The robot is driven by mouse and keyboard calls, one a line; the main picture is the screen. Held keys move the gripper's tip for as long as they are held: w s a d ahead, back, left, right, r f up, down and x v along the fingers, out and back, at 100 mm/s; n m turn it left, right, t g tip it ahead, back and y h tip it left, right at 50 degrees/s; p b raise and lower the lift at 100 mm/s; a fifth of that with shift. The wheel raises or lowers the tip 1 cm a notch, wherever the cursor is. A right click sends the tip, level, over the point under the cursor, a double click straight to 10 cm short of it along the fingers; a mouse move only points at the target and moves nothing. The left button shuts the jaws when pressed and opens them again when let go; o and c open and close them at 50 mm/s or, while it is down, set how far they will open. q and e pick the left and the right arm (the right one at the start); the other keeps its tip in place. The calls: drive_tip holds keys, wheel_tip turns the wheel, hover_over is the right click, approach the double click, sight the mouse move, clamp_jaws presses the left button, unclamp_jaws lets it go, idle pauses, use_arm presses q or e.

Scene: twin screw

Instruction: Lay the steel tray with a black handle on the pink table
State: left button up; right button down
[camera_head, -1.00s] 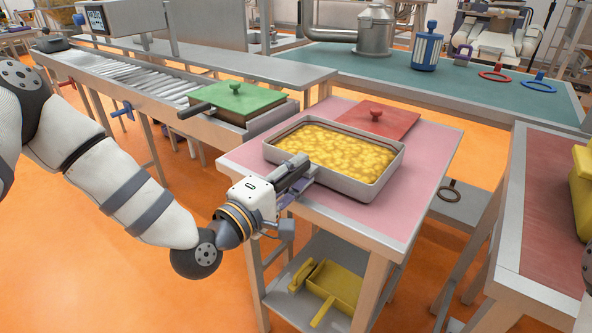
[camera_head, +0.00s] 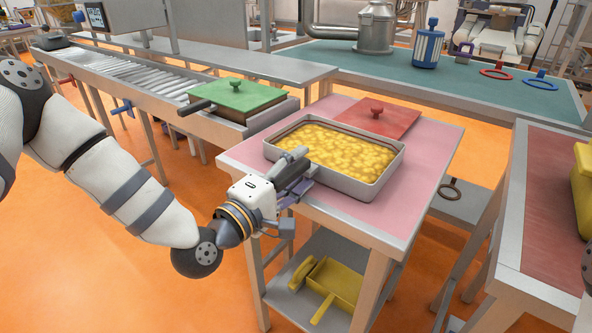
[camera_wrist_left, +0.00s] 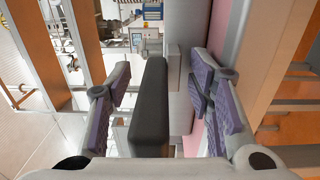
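The steel tray (camera_head: 377,188), full of a yellow, lumpy filling, lies flat on the pink table (camera_head: 425,215). Its black handle (camera_head: 293,173) points toward the front left of the table, partly hidden by my gripper in the head view. My left gripper (camera_head: 294,174) is at this handle, beside the tray's front left side. In the left wrist view the gripper (camera_wrist_left: 158,108) is open, its purple-padded fingers standing on either side of the black handle (camera_wrist_left: 150,108), with gaps visible. My right gripper is not in view.
A red lid (camera_head: 385,119) lies on the pink table behind the tray. A green-lidded tray (camera_head: 238,99) stands on the conveyor to the left. A yellow scoop-like item (camera_head: 335,285) rests on the shelf below. A red-topped table (camera_head: 550,220) stands to the right.

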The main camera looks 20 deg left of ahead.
use_arm(q)
drive_tip(key=shift+f, duration=0.1)
drive_tip(key=shift+f, duration=0.15)
drive_tip(key=shift+s+a, duration=0.1)
drive_tip(key=shift+s, duration=0.2)
drive_tip(key=v, duration=1.1)
drive_tip(key=shift+s+r, duration=0.2)
drive_tip(key=shift+r, duration=0.05)
drive_tip(key=shift+a, duration=0.1)
